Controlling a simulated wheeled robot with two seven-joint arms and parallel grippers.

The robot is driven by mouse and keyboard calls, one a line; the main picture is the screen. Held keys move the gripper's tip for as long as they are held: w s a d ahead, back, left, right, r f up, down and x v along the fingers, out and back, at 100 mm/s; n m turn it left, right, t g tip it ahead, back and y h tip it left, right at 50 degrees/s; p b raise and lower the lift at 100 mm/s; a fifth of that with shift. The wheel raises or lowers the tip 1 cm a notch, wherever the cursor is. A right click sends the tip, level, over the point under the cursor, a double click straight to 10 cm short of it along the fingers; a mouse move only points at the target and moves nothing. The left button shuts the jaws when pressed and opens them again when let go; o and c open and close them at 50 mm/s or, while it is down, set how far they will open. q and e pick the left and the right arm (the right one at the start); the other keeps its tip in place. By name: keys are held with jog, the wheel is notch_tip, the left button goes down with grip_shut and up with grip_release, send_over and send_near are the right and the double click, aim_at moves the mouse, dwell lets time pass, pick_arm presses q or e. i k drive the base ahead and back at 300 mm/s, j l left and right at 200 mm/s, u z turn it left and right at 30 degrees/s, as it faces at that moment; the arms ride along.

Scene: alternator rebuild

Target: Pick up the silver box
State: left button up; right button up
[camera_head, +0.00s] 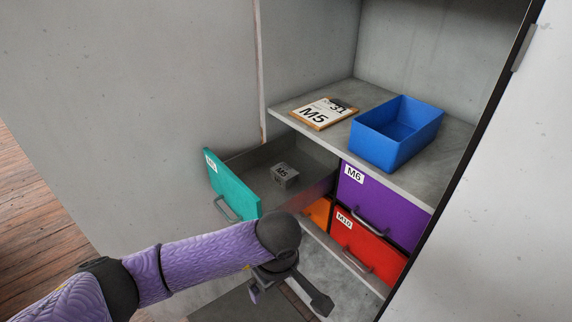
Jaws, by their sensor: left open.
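The silver box (285,174), a small grey box marked M5, sits inside the pulled-out teal-fronted drawer (232,187), towards its right middle. My left gripper (289,304) is in front of and below the drawer, near the bottom of the view. Its fingers are spread apart with nothing seen between them. It is apart from the silver box. My right gripper is not in view.
A blue bin (396,133) and a clipboard marked M5 (323,113) rest on the shelf above. The purple M6 drawer (381,207) and red M10 drawer (365,247) are closed. An orange drawer (318,211) is partly hidden.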

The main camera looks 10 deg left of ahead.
aim_at(282, 173)
jog(key=i+j, duration=0.15)
jog(key=i, duration=0.45)
jog(key=i+j, duration=0.1)
jog(key=i, duration=0.55)
